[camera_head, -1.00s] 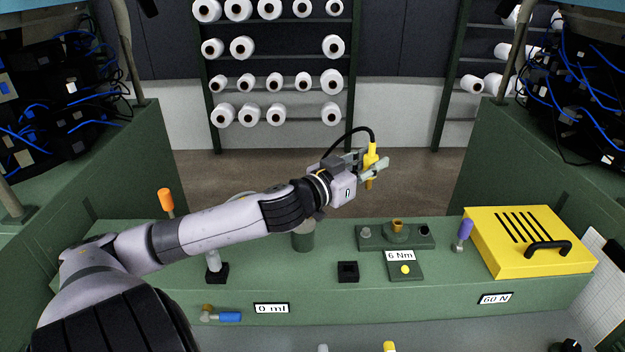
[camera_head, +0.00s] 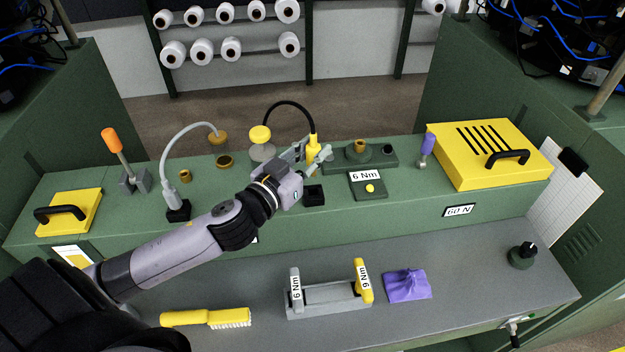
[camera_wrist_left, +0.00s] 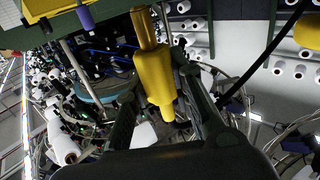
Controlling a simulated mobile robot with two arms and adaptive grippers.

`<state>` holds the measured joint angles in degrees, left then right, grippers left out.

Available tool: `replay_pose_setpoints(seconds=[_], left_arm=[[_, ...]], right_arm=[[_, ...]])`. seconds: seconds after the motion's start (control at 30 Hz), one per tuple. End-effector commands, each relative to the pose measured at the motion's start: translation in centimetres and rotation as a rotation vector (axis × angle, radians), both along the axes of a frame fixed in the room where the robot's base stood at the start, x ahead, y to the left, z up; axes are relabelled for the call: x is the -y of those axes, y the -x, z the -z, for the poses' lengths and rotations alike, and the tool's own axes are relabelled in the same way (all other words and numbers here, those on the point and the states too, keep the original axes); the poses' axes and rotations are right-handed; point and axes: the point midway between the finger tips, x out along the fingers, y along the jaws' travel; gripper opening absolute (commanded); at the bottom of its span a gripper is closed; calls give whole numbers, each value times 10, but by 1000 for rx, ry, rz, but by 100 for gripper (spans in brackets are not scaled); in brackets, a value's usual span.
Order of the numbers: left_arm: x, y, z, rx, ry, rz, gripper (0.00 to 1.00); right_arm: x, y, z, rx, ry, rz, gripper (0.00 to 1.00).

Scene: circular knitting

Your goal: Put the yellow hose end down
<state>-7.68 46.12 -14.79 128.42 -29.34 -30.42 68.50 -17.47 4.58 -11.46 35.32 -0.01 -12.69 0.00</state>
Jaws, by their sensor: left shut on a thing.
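My left gripper (camera_head: 317,157) is shut on the yellow hose end (camera_head: 312,146). The hose end is roughly upright over the green bench top, and its lower tip is partly hidden by the fingers. In the left wrist view the yellow hose end (camera_wrist_left: 154,78) sits between the two fingers of my left gripper (camera_wrist_left: 166,85). A black hose (camera_head: 290,103) arcs from its top to the left, toward a yellow-topped grey canister (camera_head: 261,152). A small black square holder (camera_head: 313,196) stands just below and in front of the hose end in the picture. My right gripper is not in view.
A green block with fittings (camera_head: 360,158) and a 6 Nm plate (camera_head: 368,186) are right of the gripper. A yellow box (camera_head: 490,170) stands farther right. A grey hose in a black holder (camera_head: 178,211) is left. A tool rack (camera_head: 330,306) and purple cloth (camera_head: 407,284) lie in front.

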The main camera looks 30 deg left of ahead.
Motion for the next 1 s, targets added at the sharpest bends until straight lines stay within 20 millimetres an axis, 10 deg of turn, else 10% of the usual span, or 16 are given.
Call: replay_pose_setpoints(seconds=[0.5,0.97,1.0], left_arm=[[0,0,71,-1,2,-2,0],[0,0,81,1,1,0,0],[0,0,81,1,1,0,22]], right_arm=[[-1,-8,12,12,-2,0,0],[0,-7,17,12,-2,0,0],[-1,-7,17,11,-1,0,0]])
